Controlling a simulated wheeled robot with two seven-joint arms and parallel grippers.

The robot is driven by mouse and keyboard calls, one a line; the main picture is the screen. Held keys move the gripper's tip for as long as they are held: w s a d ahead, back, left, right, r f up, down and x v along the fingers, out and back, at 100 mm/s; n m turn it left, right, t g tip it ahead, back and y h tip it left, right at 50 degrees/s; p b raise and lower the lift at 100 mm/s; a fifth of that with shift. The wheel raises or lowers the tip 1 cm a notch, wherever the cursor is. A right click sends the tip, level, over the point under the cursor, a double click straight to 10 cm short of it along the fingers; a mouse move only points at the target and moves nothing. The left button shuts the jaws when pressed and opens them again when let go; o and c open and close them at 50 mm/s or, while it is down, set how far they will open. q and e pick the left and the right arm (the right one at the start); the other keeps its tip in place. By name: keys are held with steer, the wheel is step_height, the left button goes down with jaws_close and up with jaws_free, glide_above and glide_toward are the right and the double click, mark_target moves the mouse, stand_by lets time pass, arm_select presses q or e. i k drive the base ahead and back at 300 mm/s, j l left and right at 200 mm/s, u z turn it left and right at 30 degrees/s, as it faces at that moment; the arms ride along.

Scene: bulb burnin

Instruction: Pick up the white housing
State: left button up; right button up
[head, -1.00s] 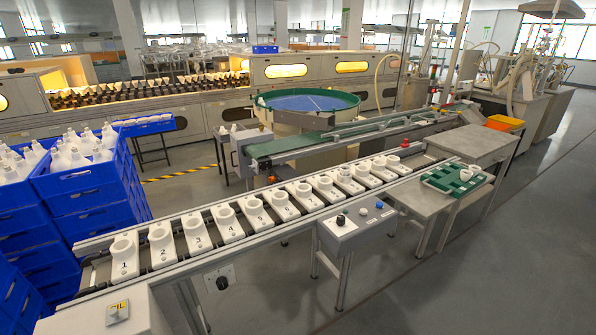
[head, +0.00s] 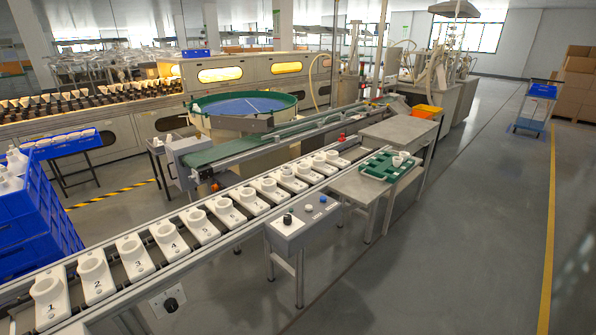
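White pieces (head: 398,160) stand in a green tray (head: 372,172) on a low grey table at the right end of the line; they are too small to tell apart clearly. A row of white numbered holders with round cups (head: 134,249) runs along the conveyor from the front left to the middle. The nearest ones read 1 to 4, and their cups look empty. I cannot tell which white piece is the housing. Neither of my grippers shows in the head view.
A control box with knobs (head: 301,222) stands at the conveyor's near side. Blue crates (head: 37,225) are stacked at left. A round blue-topped feeder (head: 243,107) and green belt (head: 240,149) lie behind. An orange bin (head: 427,112) is farther back.

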mark_target(397, 164)
steer(key=i+l, duration=0.4)
steer(key=l, duration=0.2)
steer(key=i+l+z, duration=0.1)
steer(key=i+l, duration=0.3)
steer(key=l, duration=0.15)
steer(key=i+l, duration=0.45)
steer(key=l, duration=0.15)
steer(key=k+z, duration=0.05)
